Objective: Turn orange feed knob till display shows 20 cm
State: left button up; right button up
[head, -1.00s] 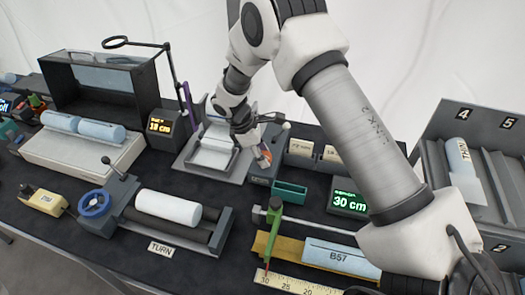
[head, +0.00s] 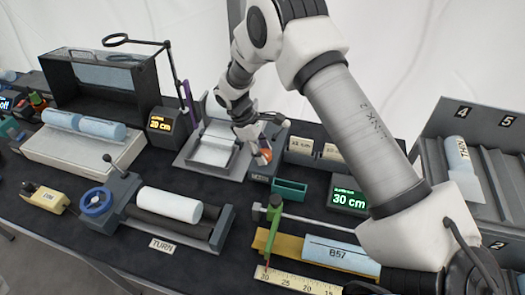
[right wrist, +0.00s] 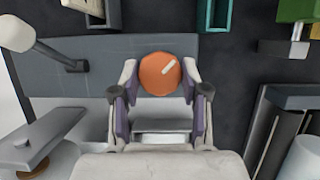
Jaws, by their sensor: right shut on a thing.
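The orange feed knob (right wrist: 160,74) sits on a grey block, and its pale pointer mark tilts up to the right in the right wrist view. My right gripper (right wrist: 160,82) is shut on the knob, one finger on each side of it. In the head view the right gripper (head: 262,150) partly covers the knob. The feed display (head: 160,123) on the dark box at the back reads 20 cm in yellow. My left gripper is not in view.
A second display (head: 348,199) reads 30 cm in green. A green tray (head: 289,190), a white roll (head: 169,204) on rollers, a ruler (head: 295,281) and a slotted rack (head: 480,175) stand around. My right arm crosses above the table.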

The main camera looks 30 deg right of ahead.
jog(key=o, duration=1.1)
jog(key=shift+o, duration=0.2)
jog(key=shift+r, duration=0.1)
jog(key=v, duration=1.1)
jog(key=shift+w+r, duration=0.2)
jog(key=shift+r, duration=0.1)
jog(key=shift+a, duration=0.1)
